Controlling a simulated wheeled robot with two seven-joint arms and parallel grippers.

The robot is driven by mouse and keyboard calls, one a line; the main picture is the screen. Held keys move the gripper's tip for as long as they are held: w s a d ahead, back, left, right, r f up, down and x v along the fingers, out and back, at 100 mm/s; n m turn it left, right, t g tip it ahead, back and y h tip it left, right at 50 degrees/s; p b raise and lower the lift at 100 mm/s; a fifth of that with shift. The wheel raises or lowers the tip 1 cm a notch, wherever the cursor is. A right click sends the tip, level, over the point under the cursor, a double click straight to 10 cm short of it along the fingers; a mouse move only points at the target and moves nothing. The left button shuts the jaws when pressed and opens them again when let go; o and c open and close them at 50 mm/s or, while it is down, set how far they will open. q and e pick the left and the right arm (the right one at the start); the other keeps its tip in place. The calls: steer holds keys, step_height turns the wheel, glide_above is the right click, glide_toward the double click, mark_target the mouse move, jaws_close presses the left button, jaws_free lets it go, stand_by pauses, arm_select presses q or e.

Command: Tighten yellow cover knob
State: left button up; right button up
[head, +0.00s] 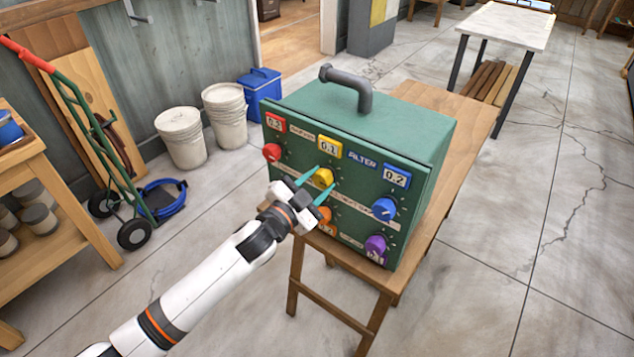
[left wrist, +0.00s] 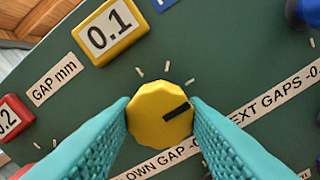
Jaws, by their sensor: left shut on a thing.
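The yellow knob (head: 322,178) is on the front panel of a green box (head: 413,134), below a yellow-framed display (head: 329,148) reading 0.1. My left gripper (head: 318,180) is at the panel with its teal fingers on both sides of the knob. In the left wrist view the yellow knob (left wrist: 160,114) sits between the two fingertips, which touch its sides. A dark mark on the knob points to the upper right in that view. The display (left wrist: 110,30) is above it there. My right gripper is in neither view.
The panel also bears a red knob (head: 272,152), a blue knob (head: 383,209), an orange knob (head: 323,214) and a purple knob (head: 375,245) close around my gripper. The box stands on a wooden table (head: 452,108). White buckets (head: 181,138) and a hand truck (head: 118,195) stand left.

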arm_select(q)
steer(key=o, duration=1)
steer(key=b+v, duration=0.2)
steer(key=v, duration=1)
steer(key=shift+f, duration=0.1)
